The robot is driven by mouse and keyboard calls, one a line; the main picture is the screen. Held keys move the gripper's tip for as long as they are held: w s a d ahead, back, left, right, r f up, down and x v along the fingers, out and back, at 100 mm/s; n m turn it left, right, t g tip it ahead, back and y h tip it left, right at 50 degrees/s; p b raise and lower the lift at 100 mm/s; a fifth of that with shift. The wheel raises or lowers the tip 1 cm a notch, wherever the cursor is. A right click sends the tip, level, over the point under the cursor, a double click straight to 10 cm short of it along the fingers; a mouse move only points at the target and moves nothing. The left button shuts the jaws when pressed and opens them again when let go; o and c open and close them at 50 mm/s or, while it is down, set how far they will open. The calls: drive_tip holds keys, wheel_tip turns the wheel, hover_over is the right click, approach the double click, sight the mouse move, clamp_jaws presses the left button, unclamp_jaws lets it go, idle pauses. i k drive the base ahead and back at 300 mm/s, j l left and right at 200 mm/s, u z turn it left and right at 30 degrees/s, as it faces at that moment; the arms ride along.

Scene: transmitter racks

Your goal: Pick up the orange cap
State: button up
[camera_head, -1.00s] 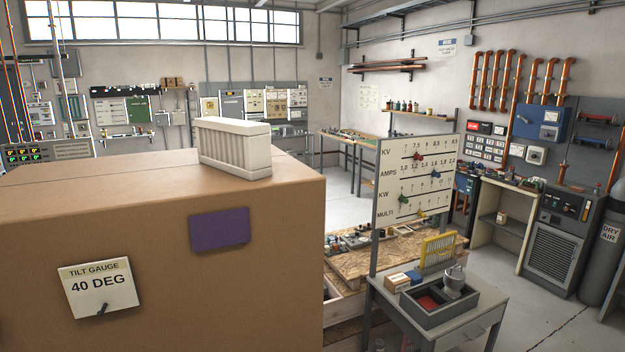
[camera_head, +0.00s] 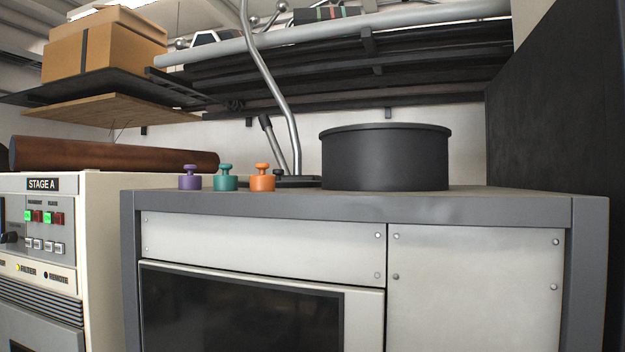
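The orange cap (camera_head: 262,178) is a small knob-topped piece standing upright on top of the grey cabinet (camera_head: 450,206). It is the rightmost of three similar caps in a row. A teal cap (camera_head: 225,178) stands just left of it, and a purple cap (camera_head: 189,178) stands at the left end. The orange cap is in plain view, apart from the teal one. My gripper is not in view.
A black round drum (camera_head: 386,158) stands right of the orange cap. A bent metal rod (camera_head: 272,85) rises behind it. A shelf with a cardboard box (camera_head: 104,48) and long pipes (camera_head: 340,36) hang above. A brown cylinder (camera_head: 115,156) lies on the STAGE A cabinet (camera_head: 100,210) at left.

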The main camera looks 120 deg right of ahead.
sight(260, 182)
drive_tip(key=z, duration=4.2)
